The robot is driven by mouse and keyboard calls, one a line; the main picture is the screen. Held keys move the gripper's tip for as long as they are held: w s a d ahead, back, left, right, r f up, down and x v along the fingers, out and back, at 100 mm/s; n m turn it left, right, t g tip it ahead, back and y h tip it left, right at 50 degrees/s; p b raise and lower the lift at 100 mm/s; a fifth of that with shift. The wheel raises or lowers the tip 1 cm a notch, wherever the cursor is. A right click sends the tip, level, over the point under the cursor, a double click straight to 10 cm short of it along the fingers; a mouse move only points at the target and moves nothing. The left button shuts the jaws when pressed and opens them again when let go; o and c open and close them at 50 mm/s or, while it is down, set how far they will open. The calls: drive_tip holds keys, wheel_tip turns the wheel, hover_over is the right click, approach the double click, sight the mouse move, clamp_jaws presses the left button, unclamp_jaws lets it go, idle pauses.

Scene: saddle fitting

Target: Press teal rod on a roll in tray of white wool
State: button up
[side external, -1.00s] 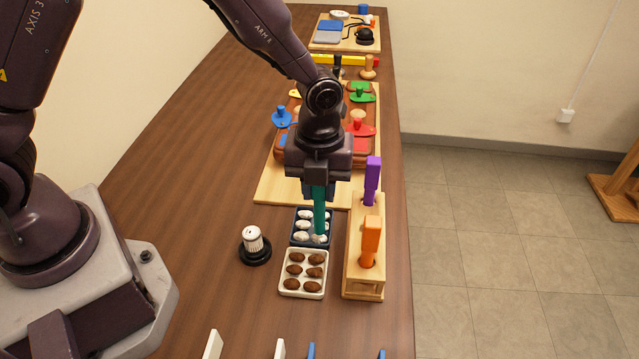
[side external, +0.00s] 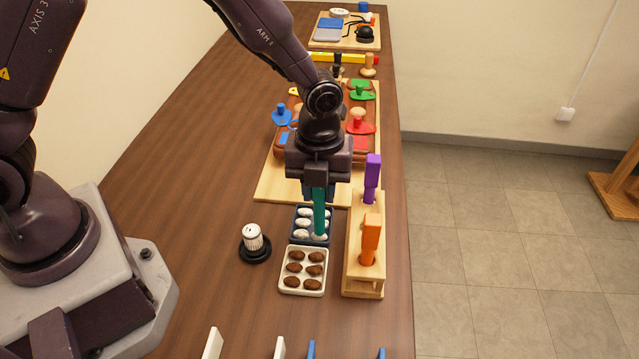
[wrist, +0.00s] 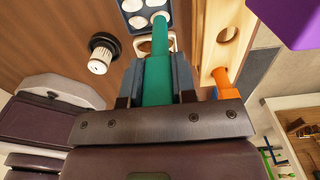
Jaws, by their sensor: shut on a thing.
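My gripper (side external: 318,190) is shut on the teal rod (side external: 320,212) and holds it upright, pointing down. The dark blue tray (side external: 308,243) with several white wool rolls stands below it. The rod's lower end is at the front right roll (side external: 320,237) and hides part of it; the rod seems to touch it. In the wrist view the teal rod (wrist: 157,75) runs between the two fingers, and its far end overlaps a white roll (wrist: 160,17) at the corner of the tray (wrist: 146,30).
A white tray (side external: 303,293) of brown rolls stands just in front of the dark blue tray. A wooden rack (side external: 362,285) with a purple rod (side external: 372,178) and an orange rod (side external: 370,240) is close on the right. A white knob on a black base (side external: 254,243) stands left.

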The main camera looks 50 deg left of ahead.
drive_tip(key=shift+f, duration=0.75)
idle(1.1)
drive_tip(key=shift+r, duration=3.6)
